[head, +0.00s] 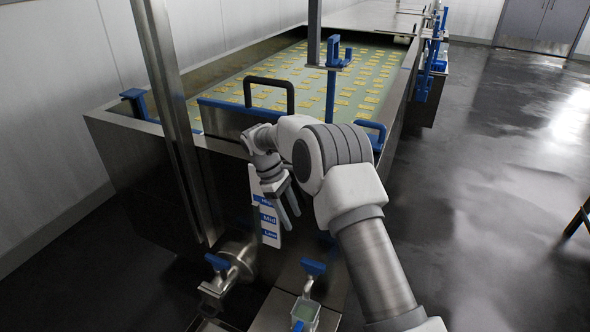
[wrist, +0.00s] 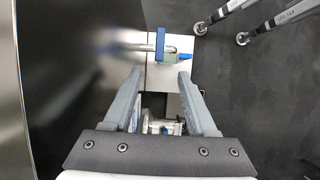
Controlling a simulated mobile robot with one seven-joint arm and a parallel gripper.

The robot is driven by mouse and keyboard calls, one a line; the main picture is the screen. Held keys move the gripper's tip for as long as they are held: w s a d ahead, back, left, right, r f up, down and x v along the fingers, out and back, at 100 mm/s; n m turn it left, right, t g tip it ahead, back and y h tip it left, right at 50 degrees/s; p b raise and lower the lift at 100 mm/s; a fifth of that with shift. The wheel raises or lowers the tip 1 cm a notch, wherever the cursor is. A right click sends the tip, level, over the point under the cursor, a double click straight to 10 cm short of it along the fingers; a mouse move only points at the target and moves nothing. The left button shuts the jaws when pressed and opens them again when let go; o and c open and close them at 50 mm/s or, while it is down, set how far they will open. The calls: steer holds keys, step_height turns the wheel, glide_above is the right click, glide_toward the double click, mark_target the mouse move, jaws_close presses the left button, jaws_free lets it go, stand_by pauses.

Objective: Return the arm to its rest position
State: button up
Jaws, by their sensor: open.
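My arm (head: 370,245) reaches forward from the bottom right of the head view, bent at a grey and white joint. My gripper (head: 290,220) hangs in front of the near wall of the vat (head: 140,165), pointing down. It is beside a white level sign (head: 268,228) with blue bands, partly covering it. In the wrist view the two fingers of my gripper (wrist: 160,73) are spread apart with nothing held between them. A blue-handled tap (wrist: 160,42) lies beyond the fingertips.
A blue-handled valve (head: 217,262) and a second one (head: 313,267) stand below, with a small clear container (head: 305,314) nearby. A metal post (head: 172,120) rises at left, and a black handle (head: 270,82) stands above the vat edge.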

steer(key=shift+r, duration=0.1)
steer(key=s+d+r+m+t+y, duration=0.1)
steer(key=s+d+r+m+t, duration=0.15)
steer(key=s+d+r, duration=0.6)
steer(key=s+d+r+m+t+y, duration=0.1)
steer(key=s+d+r+m, duration=0.2)
steer(key=r, duration=1.1)
steer(key=s+d+r+m+t+y, duration=0.1)
steer(key=s+d+m+t, duration=0.2)
steer(key=s, duration=0.7)
steer(key=s+d+m+t+y, duration=0.1)
steer(key=s+d+m, duration=0.3)
steer(key=s, duration=0.7)
step_height(320, 180, up, 13)
steer(key=a+p, duration=0.1)
steer(key=p, duration=1.1)
steer(key=shift+w+m, duration=0.25)
steer(key=shift+m, duration=0.2)
